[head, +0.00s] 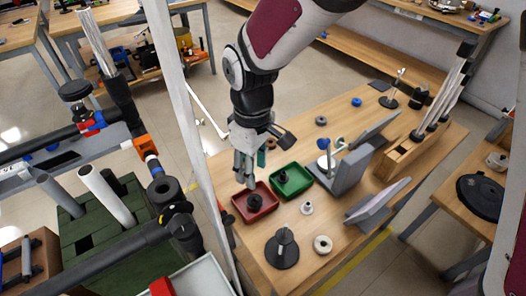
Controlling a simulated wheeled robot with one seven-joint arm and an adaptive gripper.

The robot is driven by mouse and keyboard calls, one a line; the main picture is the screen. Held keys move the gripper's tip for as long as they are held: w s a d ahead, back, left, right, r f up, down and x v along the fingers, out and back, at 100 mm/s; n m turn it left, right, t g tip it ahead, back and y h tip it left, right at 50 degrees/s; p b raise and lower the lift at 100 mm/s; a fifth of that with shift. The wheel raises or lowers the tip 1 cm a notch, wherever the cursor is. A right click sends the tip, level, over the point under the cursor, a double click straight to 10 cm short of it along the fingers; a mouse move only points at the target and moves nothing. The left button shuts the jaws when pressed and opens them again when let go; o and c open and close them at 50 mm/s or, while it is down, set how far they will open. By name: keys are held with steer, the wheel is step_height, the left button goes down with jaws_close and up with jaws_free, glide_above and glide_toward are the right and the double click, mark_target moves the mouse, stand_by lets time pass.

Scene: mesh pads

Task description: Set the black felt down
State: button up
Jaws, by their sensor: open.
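My gripper (245,178) points down just above the back part of the red tray (240,211) on the wooden table, open, with nothing visible between its fingers. A small dark round piece (255,202) lies in the red tray, just in front of the fingers and apart from them as far as I can see. Another small dark piece (281,176) lies in the green tray (300,190) to the right. I cannot tell from this view which dark piece is the black felt. The fingers partly hide the red tray's back edge.
Several pale and dark rings, including a cream ring (323,244), lie around the trays. A black cone-shaped stand (282,248) is in front. Grey angled stands (348,168) and a wooden rack of rods (405,157) stand to the right. A pale upright post is close on the left.

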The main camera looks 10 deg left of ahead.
steer(key=shift+r, duration=0.45)
steer(key=s+d+r+m+t, duration=0.1)
steer(key=s+d+r+m, duration=0.15)
steer(key=d+r, duration=0.5)
steer(key=s+d+r+m+t, duration=0.1)
steer(key=d+r+m, duration=0.35)
steer(key=d, duration=0.65)
steer(key=s+d+r+m+t, duration=0.1)
steer(key=s+d+r+m, duration=0.1)
steer(key=s+d+m, duration=0.5)
steer(key=s+d, duration=0.5)
steer(key=shift+s+r, duration=0.25)
steer(key=shift+s, duration=0.1)
steer(key=shift+d, duration=0.1)
